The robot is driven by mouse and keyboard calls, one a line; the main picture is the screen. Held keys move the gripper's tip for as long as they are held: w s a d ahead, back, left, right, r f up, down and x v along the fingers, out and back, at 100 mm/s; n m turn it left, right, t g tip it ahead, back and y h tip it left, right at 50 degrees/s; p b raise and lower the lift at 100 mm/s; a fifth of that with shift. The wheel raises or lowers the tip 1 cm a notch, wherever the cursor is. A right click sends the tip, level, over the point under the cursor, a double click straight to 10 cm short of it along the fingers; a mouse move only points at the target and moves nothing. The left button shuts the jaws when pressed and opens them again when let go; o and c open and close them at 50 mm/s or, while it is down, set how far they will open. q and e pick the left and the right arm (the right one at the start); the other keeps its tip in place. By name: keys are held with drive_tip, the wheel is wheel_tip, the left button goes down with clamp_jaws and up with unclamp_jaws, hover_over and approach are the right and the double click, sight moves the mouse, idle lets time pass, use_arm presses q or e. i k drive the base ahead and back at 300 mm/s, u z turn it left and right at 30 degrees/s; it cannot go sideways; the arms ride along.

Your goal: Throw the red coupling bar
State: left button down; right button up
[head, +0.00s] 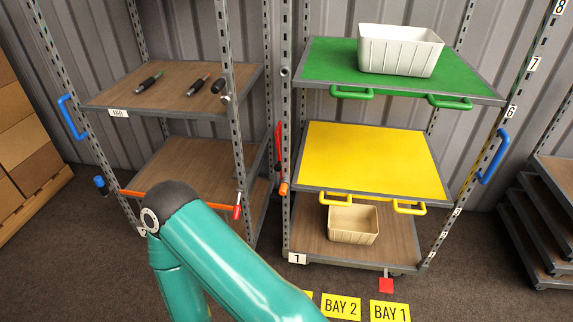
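A red upright bar (278,147) stands against the right trolley's left post, in the gap between the two trolleys, with an orange knob (283,188) below it. I cannot tell for sure that it is the coupling bar. An orange-red bar (150,194) also runs low across the left trolley's front, partly hidden behind my teal arm. A small red handle (238,205) hangs at the left trolley's right front post. Neither of my grippers is in view; only teal arm links with a dark joint show at the bottom.
The right trolley has a green shelf (325,62) with a white bin (400,50), a yellow shelf (370,160), and a beige bin (353,224) below. A red pedal (386,285) sits at its front. The left trolley's upper shelf (180,88) holds dark pen-like tools. Cartons (25,135) stand left.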

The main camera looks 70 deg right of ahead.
sight(278, 167)
drive_tip(key=u, duration=0.45)
drive_tip(key=i, duration=0.15)
drive_tip(key=u, duration=3.6)
drive_tip(key=i, duration=0.6)
drive_tip(key=u, duration=5.7)
drive_tip(key=i, duration=0.55)
drive_tip(key=z, duration=0.05)
